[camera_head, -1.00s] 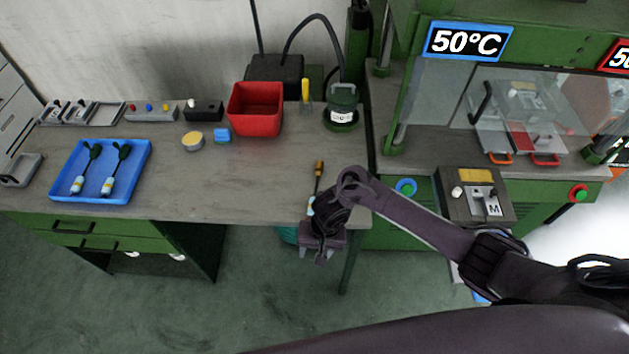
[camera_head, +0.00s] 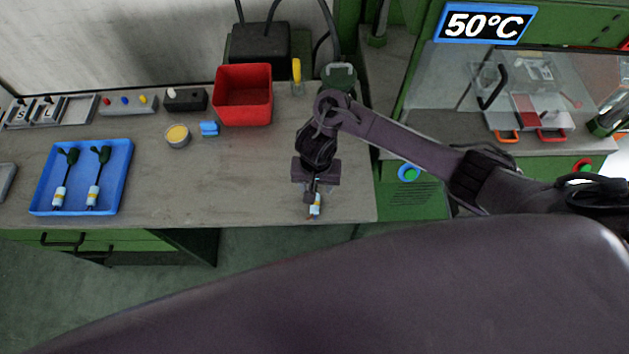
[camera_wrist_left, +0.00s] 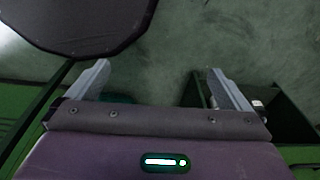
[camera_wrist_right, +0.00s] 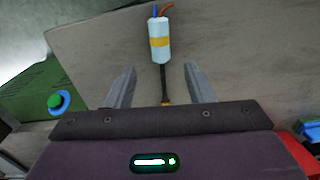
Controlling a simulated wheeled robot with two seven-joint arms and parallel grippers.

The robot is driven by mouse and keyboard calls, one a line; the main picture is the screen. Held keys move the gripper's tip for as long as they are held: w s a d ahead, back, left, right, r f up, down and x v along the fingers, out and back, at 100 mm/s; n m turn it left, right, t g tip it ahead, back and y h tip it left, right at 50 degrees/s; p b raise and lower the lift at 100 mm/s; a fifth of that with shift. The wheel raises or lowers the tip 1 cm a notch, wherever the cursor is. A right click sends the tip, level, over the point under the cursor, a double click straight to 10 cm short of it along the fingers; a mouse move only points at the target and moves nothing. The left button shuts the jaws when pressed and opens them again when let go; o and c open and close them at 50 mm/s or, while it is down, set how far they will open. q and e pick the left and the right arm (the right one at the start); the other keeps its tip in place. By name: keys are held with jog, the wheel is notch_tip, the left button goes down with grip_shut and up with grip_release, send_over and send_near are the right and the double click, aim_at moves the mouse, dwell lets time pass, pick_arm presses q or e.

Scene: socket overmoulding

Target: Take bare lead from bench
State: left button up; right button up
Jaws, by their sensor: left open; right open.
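The bare lead lies on the bench near its front edge. Its white sleeve (camera_head: 315,205) with a yellow band shows just past my right gripper (camera_head: 311,192) in the head view. In the right wrist view the lead (camera_wrist_right: 160,42) has red and blue wire ends at the top, and its dark stem runs down between the open fingers of the right gripper (camera_wrist_right: 160,72). The fingers stand apart on either side of the stem; whether they are at its height I cannot tell. My left gripper (camera_wrist_left: 158,67) is open and empty over the floor, outside the head view.
A blue tray (camera_head: 42,200) with two green-ended leads lies at the left of the bench (camera_head: 230,185). A red bin (camera_head: 243,98), a blue block (camera_head: 209,128) and a small round tin (camera_head: 178,137) stand behind. The green press (camera_head: 430,200) is at the right.

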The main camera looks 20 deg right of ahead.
jog(key=f, duration=0.3)
jog(key=shift+s+a+f, duration=0.15)
jog(key=shift+s+f, duration=0.1)
jog(key=shift+s, duration=0.15)
jog(key=shift+w+f+b, duration=0.2)
jog(key=shift+f+b, duration=0.15)
jog(key=shift+f, duration=0.8)
pick_arm(q)
jog(key=shift+s+f, duration=0.7)
jog(key=shift+s, duration=0.25)
pick_arm(e)
grip_shut()
